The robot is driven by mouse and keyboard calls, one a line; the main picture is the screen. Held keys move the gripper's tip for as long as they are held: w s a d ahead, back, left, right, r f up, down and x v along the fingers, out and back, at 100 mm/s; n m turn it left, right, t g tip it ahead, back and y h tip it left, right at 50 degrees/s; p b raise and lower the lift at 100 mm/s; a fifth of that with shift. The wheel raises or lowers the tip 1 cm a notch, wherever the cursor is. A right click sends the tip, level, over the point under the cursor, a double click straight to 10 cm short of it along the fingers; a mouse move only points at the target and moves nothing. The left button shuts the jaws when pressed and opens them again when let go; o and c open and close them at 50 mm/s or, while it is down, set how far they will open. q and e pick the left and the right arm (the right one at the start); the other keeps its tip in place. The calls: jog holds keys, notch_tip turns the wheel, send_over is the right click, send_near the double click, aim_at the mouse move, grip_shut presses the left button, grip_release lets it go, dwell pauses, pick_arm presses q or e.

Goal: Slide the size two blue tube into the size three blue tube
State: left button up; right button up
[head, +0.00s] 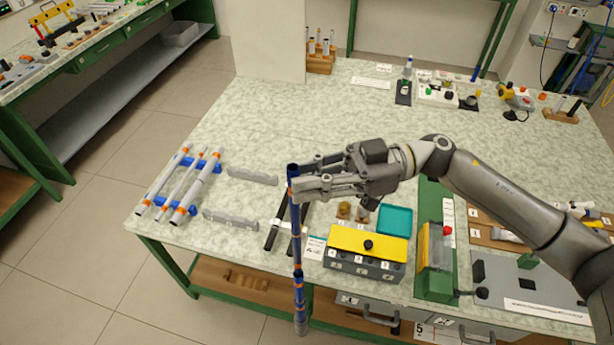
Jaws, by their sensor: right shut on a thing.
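My right gripper (295,179) comes in from the right and is shut on a long blue tube (296,235) near its top end. The tube stands about upright in the picture, in front of the table's front edge. Below an orange band, a blue section (299,290) with a grey lower end (301,325) continues in the same line. I cannot tell whether that section is a separate tube or how far one sits inside the other. Size marks are too small to read. My left gripper is not in view.
Grey tubes with orange bands (199,183) lie on blue supports at the table's left. Grey holders (251,176) (230,221) stand empty beside them. A yellow-topped box (368,243), a teal tray (395,220) and a green fixture (437,285) are on the right. The table's back middle is clear.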

aim_at(296, 233)
notch_tip(296, 233, down, 11)
jog(key=b, duration=0.5)
jog(key=shift+b, duration=0.3)
dwell(3.0)
notch_tip(296, 233, down, 8)
jog(key=b, duration=0.4)
dwell(2.5)
jog(key=o, duration=0.9)
